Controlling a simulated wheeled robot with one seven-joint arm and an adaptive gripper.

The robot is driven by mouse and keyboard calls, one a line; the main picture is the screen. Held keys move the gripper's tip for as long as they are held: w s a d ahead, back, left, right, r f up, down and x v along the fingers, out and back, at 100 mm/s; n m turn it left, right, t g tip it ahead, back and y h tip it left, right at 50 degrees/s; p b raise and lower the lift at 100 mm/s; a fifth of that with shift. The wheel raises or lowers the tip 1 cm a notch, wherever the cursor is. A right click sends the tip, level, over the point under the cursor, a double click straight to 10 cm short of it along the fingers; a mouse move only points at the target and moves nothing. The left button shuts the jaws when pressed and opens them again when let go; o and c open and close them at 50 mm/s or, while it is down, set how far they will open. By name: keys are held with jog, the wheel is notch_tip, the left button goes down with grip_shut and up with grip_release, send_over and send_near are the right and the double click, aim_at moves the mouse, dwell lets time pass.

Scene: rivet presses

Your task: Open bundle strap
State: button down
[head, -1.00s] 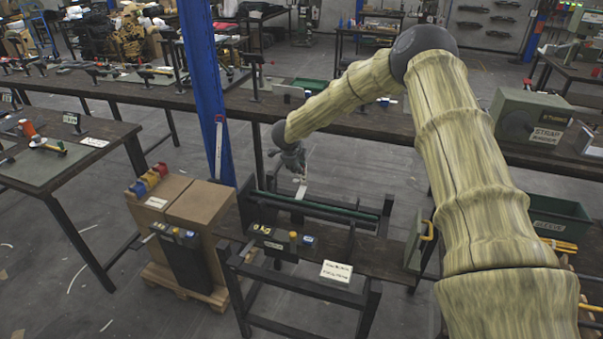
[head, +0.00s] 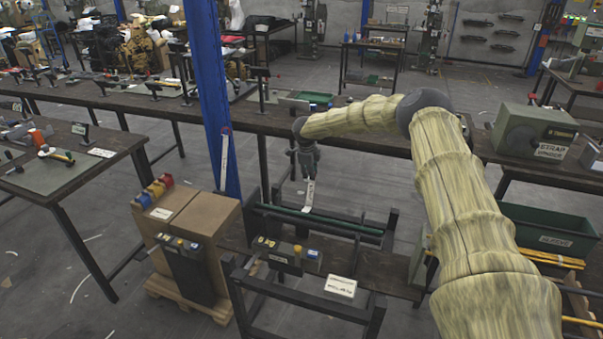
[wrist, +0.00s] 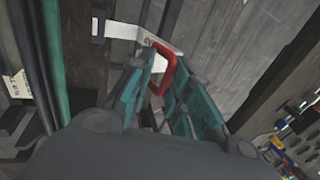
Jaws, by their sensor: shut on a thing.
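The pale strap (head: 309,193) rises from a low rack with long green bars (head: 346,225) in the head view. My gripper (head: 308,177) points down at its upper end. In the wrist view, the strap (wrist: 118,29) is a flat light band running from the upper left and bending toward my fingers. A red loop (wrist: 169,69) sits at its end. My gripper (wrist: 158,72) is shut on the red loop, with teal-lined fingers on both sides. The fingers hide part of the loop, and I cannot tell where the strap's other end is fixed.
A blue post (head: 212,100) and stacked cartons (head: 212,215) stand left of the rack. A small box with coloured buttons (head: 290,257) is on the near bench. A green bin (head: 548,232) stands to the right. The long workbench (head: 365,140) runs behind.

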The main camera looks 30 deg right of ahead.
jog(key=shift+d+f, duration=0.15)
jog(key=shift+f, duration=0.25)
jog(key=c, duration=1.6)
grip_release()
jog(key=shift+o, duration=0.2)
jog(key=shift+r, duration=0.1)
jog(key=shift+w+r, duration=0.1)
jog(key=shift+r, duration=0.4)
jog(key=v, duration=1.1)
jog(key=shift+w, duration=0.15)
